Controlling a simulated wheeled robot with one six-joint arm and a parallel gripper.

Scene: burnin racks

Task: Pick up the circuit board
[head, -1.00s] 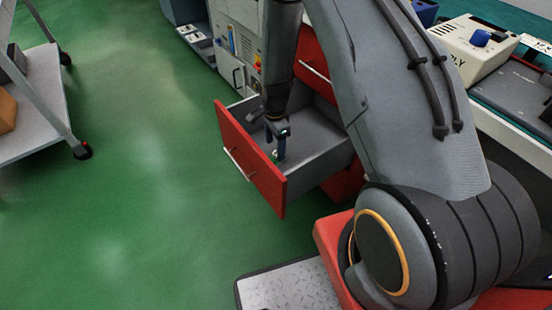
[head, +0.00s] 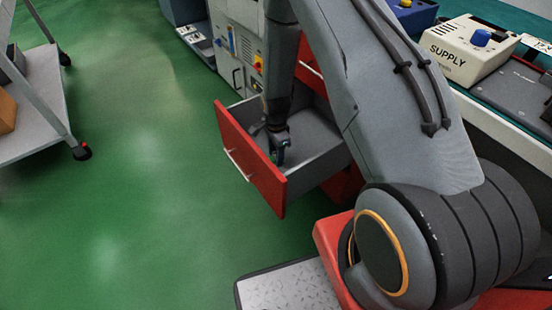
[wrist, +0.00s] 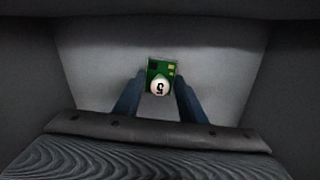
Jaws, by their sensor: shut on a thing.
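The circuit board (wrist: 151,69) is a small green board with a round white disc marked with a 5. In the wrist view it sits between the two blue fingers of my gripper (wrist: 159,84), which is shut on it. In the head view my gripper (head: 278,156) reaches down inside the open red drawer (head: 250,158). The grey drawer interior (wrist: 90,65) surrounds the board in the wrist view. The board is hardly visible in the head view, hidden by the gripper. I cannot tell whether it still touches the drawer floor.
The drawer's walls stand close around my gripper. A worktop on the right bears a cream supply box (head: 468,45). A grey cabinet with switches (head: 237,45) stands behind the drawer. A cart (head: 40,105) stands at the left. Green floor (head: 130,200) lies clear between.

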